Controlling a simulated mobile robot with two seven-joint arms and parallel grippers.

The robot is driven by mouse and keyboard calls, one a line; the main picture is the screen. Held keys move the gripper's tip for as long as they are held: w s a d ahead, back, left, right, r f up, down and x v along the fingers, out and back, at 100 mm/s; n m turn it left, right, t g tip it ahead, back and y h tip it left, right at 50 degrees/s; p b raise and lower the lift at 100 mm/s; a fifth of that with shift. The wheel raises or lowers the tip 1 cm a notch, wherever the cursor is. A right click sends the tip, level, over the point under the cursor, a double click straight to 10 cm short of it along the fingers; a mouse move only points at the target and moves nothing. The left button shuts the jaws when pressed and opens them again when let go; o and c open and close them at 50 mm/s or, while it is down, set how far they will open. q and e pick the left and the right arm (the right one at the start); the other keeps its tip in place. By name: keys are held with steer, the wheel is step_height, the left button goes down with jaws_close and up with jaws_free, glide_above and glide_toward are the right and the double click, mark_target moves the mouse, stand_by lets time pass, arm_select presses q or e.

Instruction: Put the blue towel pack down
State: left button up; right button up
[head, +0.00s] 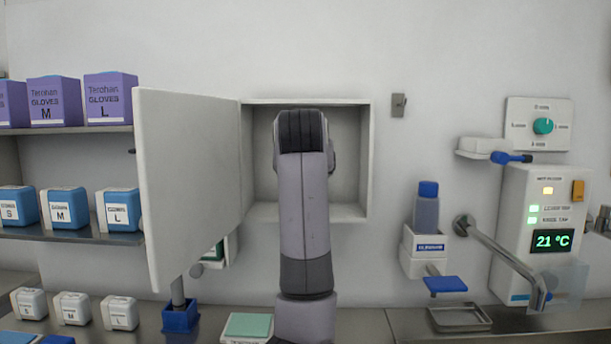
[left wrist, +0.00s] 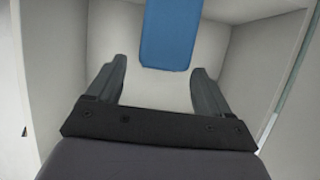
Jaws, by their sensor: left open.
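The blue towel pack (left wrist: 171,36) shows at the top of the left wrist view, inside the white wall cabinet (head: 366,160). It is just beyond my left gripper (left wrist: 160,70), with clear gaps to both fingers. My left gripper is open and holds nothing. In the head view my left arm reaches up into the open cabinet and hides its own gripper and the pack. Whether the pack touches the cabinet's floor cannot be made out. My right gripper is in neither view.
The cabinet door (head: 190,190) stands open to the left of my arm. Shelves on the left hold purple glove boxes (head: 54,101) and blue boxes (head: 63,208). A bottle (head: 426,208) and a tap (head: 505,258) are on the right. Cabinet walls flank my left gripper closely.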

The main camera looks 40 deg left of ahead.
arm_select(q)
steer(key=v, duration=0.8)
steer(key=shift+b, duration=0.35)
